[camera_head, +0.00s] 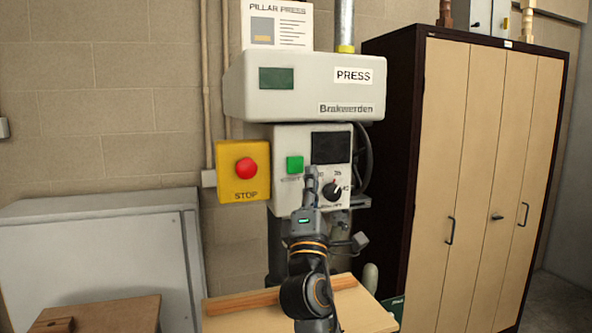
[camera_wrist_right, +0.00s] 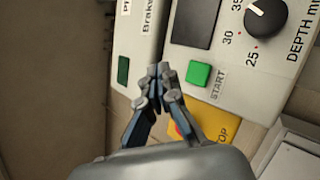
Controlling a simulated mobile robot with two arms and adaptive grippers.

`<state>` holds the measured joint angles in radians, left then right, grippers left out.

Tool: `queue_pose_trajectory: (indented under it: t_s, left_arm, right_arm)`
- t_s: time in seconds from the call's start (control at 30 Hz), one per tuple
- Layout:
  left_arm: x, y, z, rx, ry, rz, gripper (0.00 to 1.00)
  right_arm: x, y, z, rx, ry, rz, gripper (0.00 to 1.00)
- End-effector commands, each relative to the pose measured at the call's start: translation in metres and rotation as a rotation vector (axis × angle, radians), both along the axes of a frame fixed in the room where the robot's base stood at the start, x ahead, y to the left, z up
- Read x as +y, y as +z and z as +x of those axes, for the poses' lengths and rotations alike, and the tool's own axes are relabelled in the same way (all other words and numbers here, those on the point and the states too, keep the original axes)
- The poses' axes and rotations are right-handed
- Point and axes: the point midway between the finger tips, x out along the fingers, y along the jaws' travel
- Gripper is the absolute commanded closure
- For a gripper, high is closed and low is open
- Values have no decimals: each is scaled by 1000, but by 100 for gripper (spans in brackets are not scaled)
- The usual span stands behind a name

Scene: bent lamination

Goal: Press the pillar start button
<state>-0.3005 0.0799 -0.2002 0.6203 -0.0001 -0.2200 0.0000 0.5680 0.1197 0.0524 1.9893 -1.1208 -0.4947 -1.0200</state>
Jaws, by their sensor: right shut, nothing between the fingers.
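The green start button (camera_head: 295,164) is on the white front panel of the pillar press (camera_head: 283,195). In the right wrist view the start button (camera_wrist_right: 198,73) has the label START beside it. My right gripper (camera_head: 311,172) is shut and empty, in front of the panel, just right of and slightly below the button in the head view. In the right wrist view its fingertips (camera_wrist_right: 159,70) point toward the panel, left of the button. A gap between them and the button shows there; the distance to the panel is unclear. My left gripper is not in view.
A yellow box with a red STOP button (camera_head: 246,168) is left of the panel. A black depth dial (camera_head: 331,191) is right of the start button. A tall cabinet (camera_head: 480,150) stands at right. A wooden board (camera_head: 235,301) lies below the press.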

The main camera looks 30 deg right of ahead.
Motion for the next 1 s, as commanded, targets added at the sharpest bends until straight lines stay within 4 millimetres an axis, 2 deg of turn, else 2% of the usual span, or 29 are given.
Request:
queue_pose_trajectory:
  t_s: [0.2,0.43,0.63,1.0]
  left_arm:
    - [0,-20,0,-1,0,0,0]
    - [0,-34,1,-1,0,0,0]
    - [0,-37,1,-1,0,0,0]
    - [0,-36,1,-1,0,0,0]
  right_arm:
    - [-8,-3,31,-1,-1,0,100]
    - [-13,-3,54,-1,-1,0,100]
    - [-15,-1,60,1,0,1,100]
    - [-15,0,61,1,0,1,100]
